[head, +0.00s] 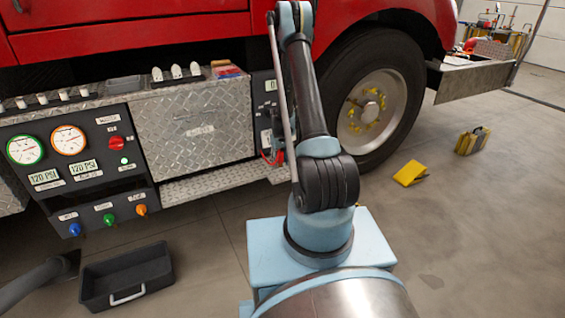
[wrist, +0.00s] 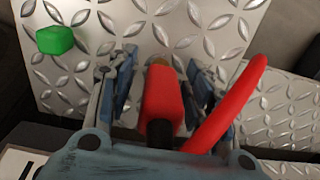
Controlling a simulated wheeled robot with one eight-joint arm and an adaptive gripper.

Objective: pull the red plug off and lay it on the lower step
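The red plug (wrist: 160,100) is in the wrist view, with a brassy tip at its far end and a black part at its near end. It is over the silver tread plate of the lower step (head: 210,184), and no socket shows around its tip. I cannot tell whether it touches the plate. My gripper (wrist: 160,82) has one finger on each side of the plug, with narrow gaps between. A red curved cord (wrist: 232,103) loops at the right finger. In the head view my arm mostly hides the gripper and plug near the step's right end.
A green block (wrist: 55,40) is on the plate left of my gripper. A gauge panel (head: 95,165) and tread-plate box (head: 195,128) are left of my arm, the truck wheel (head: 372,108) right. A black tray (head: 127,275) and yellow chock (head: 410,172) stand on the floor.

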